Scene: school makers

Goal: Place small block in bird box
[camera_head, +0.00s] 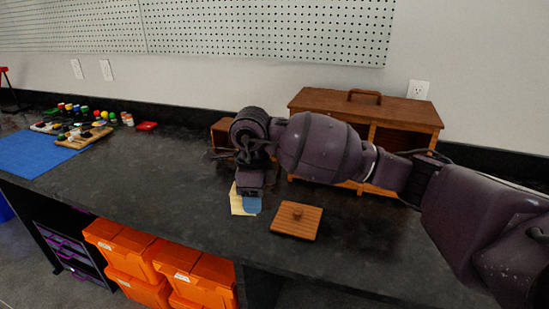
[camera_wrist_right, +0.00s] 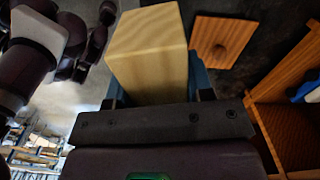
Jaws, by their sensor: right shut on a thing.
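My right gripper (camera_head: 247,204) is shut on the small block, a pale wooden block (camera_head: 238,203), above the dark counter. In the right wrist view the block (camera_wrist_right: 150,50) sits between the blue fingertips and shows its pale grain. A large wooden box (camera_head: 365,100) with a top handle stands against the wall, behind my right arm, which hides much of its open front. A smaller wooden box (camera_head: 221,131) shows partly behind the wrist. I cannot tell for sure which one is the bird box.
A square wooden lid with a knob (camera_head: 297,220) lies on the counter right of the gripper. A blue mat (camera_head: 42,150) and boards with coloured knobs lie far left. Orange bins (camera_head: 130,250) stand below. The counter's middle left is clear.

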